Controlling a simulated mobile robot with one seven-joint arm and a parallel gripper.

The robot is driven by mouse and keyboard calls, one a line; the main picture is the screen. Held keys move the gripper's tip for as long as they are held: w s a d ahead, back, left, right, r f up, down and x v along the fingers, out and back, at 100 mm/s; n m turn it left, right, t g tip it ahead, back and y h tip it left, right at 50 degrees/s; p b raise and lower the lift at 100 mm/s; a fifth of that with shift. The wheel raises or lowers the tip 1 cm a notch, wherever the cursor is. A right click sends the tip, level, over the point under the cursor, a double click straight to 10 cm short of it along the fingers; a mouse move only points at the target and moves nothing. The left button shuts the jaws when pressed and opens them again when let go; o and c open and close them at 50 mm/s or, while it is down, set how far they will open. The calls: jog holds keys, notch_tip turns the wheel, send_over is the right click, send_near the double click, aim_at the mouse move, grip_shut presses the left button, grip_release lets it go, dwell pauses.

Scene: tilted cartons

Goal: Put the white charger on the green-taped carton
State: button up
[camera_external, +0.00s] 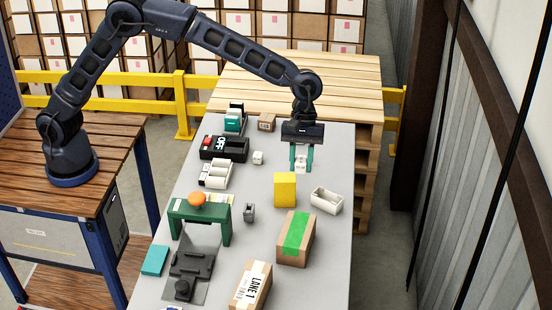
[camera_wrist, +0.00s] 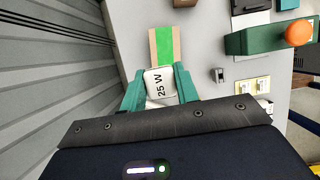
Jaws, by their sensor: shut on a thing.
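The white charger (camera_wrist: 160,86), marked "25 W", is between the teal fingers of my gripper (camera_wrist: 160,92) in the wrist view. My gripper (camera_external: 300,165) is shut on it and holds it over the far part of the grey table in the external view, where the charger (camera_external: 300,168) shows small and pale. The green-taped carton (camera_external: 306,243) is brown with a green strip along its tilted-looking top. It stands nearer the external camera than my gripper, apart from the charger. In the wrist view the carton (camera_wrist: 164,45) shows just beyond the charger, partly hidden by it.
A yellow block (camera_external: 285,190) and a white open tray (camera_external: 326,201) stand between my gripper and the carton. A "LANE 1" carton (camera_external: 252,286) lies nearer the camera. A green stand (camera_external: 200,213) with an orange ball is left. A wooden pallet stack (camera_external: 300,75) is behind.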

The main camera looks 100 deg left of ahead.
jog(key=d, duration=0.3)
send_near(296, 233)
jog(key=x, duration=0.6)
jog(key=shift+f, duration=0.1)
dwell(0.3)
jog(key=o, duration=1)
